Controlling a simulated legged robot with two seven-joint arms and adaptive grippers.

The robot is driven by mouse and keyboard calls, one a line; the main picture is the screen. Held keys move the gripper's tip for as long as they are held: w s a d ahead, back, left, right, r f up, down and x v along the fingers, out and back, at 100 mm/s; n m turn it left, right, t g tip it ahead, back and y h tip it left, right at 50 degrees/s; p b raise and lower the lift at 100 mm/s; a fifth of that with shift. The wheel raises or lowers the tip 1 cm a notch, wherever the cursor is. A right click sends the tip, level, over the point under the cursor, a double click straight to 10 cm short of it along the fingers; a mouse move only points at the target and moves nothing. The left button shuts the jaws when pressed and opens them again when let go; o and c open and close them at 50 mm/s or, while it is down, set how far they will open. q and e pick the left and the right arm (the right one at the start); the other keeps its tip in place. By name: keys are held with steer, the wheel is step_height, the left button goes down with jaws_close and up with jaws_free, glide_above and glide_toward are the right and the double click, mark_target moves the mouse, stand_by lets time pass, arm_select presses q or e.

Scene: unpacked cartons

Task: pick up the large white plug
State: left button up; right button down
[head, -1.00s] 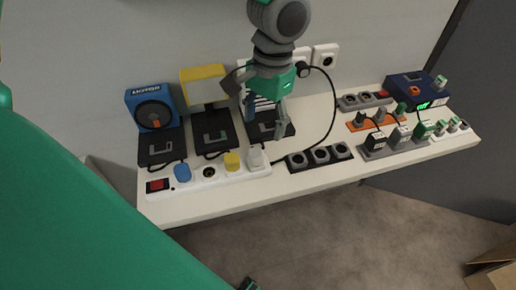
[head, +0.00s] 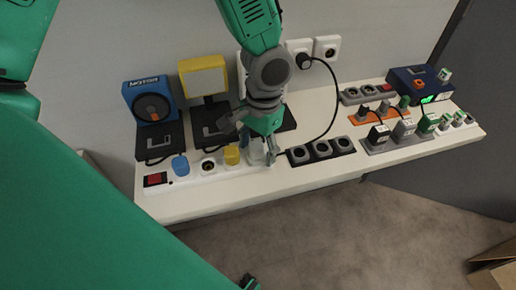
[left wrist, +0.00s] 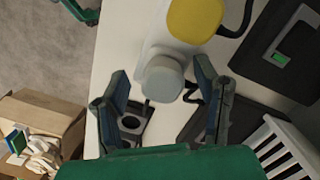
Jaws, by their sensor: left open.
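The large white plug (head: 257,156) sits upright at the right end of the white power strip (head: 215,178). In the left wrist view the plug (left wrist: 163,80) shows as a pale round cap. My left gripper (head: 258,146) is open, with its fingers low around the plug. In the left wrist view my left gripper's fingers (left wrist: 161,82) stand on either side of the plug, with gaps visible. The gripper partly hides the plug in the head view. My right gripper is not in view.
On the same strip are a yellow plug (head: 231,155), a blue plug (head: 180,165) and a red switch (head: 155,180). A black socket strip (head: 321,150) lies to the right. A black cable (head: 333,100) loops from the wall. The shelf's front edge is clear.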

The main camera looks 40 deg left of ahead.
mark_target(256, 145)
arm_select(q)
steer(key=shift+a, duration=0.15)
jaws_close()
steer(key=shift+r, duration=0.4)
step_height(256, 145, up, 9)
steer(key=shift+r+p, duration=0.1)
steer(key=shift+p, duration=0.85)
